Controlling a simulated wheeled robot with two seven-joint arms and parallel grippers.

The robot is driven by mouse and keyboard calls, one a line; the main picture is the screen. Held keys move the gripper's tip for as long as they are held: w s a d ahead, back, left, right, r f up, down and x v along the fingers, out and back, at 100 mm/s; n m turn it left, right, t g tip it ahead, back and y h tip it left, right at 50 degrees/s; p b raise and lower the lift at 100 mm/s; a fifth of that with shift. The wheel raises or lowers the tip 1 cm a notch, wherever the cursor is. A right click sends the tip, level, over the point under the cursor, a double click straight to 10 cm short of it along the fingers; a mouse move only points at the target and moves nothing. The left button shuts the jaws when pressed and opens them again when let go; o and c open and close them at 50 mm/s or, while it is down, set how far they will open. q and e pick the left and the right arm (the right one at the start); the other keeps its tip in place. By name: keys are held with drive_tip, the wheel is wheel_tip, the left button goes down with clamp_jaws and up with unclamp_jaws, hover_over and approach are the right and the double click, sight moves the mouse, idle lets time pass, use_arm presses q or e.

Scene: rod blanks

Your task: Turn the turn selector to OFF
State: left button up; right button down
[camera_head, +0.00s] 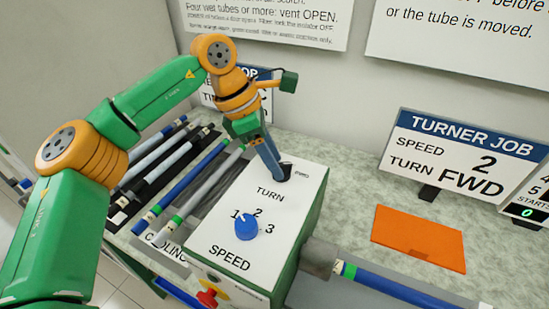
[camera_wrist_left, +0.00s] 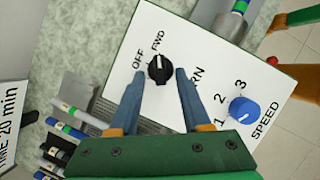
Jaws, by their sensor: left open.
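The turn selector (camera_wrist_left: 159,70) is a black knob on the white top of the control box, with OFF and FWD printed beside it in the left wrist view. Its white pointer line appears to aim towards FWD. In the head view it is mostly hidden behind my left fingers, under the word TURN's far side. My left gripper (camera_head: 275,168) points down at the selector. In the left wrist view its two fingertips (camera_wrist_left: 160,76) stand open, one on each side of the knob, with narrow gaps showing. My right gripper is not in view.
The blue SPEED knob (camera_head: 246,227) sits nearer on the same box (camera_head: 290,215). A red switch (camera_head: 208,296) is on its front. Several rods (camera_head: 190,172) lie in a rack at left; a blue rod (camera_head: 385,285) leaves the box at right. The TURNER JOB sign (camera_head: 463,160) reads FWD.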

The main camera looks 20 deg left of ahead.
use_arm(q)
drive_tip(key=shift+s, duration=0.1)
clamp_jaws()
drive_tip(key=shift+s+f+n+t+b, duration=0.15)
drive_tip(key=shift+n+t+b, duration=0.25)
drive_tip(key=shift+n+b, duration=0.65)
drive_tip(key=n, duration=0.1)
drive_tip(key=n+b, duration=0.1)
drive_tip(key=n+t+y+b, duration=0.1)
drive_tip(key=shift+s+d, duration=0.15)
drive_tip(key=shift+d, duration=0.1)
drive_tip(key=n+b, duration=0.1)
drive_tip(key=n, duration=0.1)
drive_tip(key=n+y+b, duration=0.1)
drive_tip(key=shift+s+d+n+t, duration=0.15)
drive_tip(key=shift+d+n+t, duration=0.05)
drive_tip(key=shift+n+t, duration=0.2)
drive_tip(key=shift+d+n+y+b, duration=0.15)
drive_tip(key=shift+n+y+b, duration=0.45)
drive_tip(key=shift+n, duration=0.75)
